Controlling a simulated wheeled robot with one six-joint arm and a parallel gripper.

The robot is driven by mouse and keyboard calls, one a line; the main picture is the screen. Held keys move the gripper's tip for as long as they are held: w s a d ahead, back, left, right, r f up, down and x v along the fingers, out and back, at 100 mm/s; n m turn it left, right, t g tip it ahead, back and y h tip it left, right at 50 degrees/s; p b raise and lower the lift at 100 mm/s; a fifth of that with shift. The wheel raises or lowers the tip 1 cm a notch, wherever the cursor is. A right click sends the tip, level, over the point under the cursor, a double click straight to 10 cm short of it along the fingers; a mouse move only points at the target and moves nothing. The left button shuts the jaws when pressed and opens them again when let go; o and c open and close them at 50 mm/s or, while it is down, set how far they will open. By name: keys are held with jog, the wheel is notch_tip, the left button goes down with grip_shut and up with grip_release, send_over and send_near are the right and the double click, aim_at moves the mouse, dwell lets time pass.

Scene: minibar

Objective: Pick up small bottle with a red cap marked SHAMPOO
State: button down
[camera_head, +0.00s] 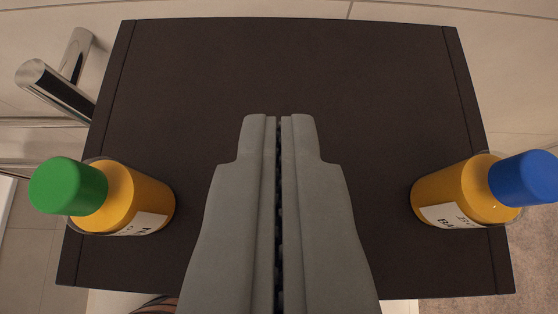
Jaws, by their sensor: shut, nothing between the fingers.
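My gripper (279,118) is shut with nothing between its fingers. It extends up from the bottom centre over a dark tabletop (290,65). I see no bottle with a red cap in this view. One orange bottle with a green cap (130,195) stands near the left edge of the top. Another orange bottle with a blue cap (455,195) stands near the right edge. Both have white labels whose text I cannot read. The gripper is between the two bottles, apart from both. The part of the top under the gripper is hidden.
A chrome bar fixture (50,85) is just beyond the upper left edge of the top. The middle and far part of the top are clear. A brown striped object (155,305) shows partly at the bottom edge.

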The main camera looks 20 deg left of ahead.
jog(key=shift+s+d+f, duration=0.1)
jog(key=shift+s+f, duration=0.05)
jog(key=shift+f, duration=0.65)
jog(key=shift+f, duration=0.1)
jog(key=shift+s+d+f, duration=0.1)
jog(key=shift+s+d, duration=0.25)
jog(key=shift+s, duration=0.45)
jog(key=shift+s+d+r, duration=0.1)
jog(key=shift+s+d, duration=0.2)
jog(key=shift+s, duration=0.5)
jog(key=shift+s+d+f, duration=0.1)
jog(key=shift+s+d, duration=0.25)
jog(key=shift+s, duration=0.45)
jog(key=shift+w+a+r, duration=0.2)
jog(key=shift+r, duration=0.6)
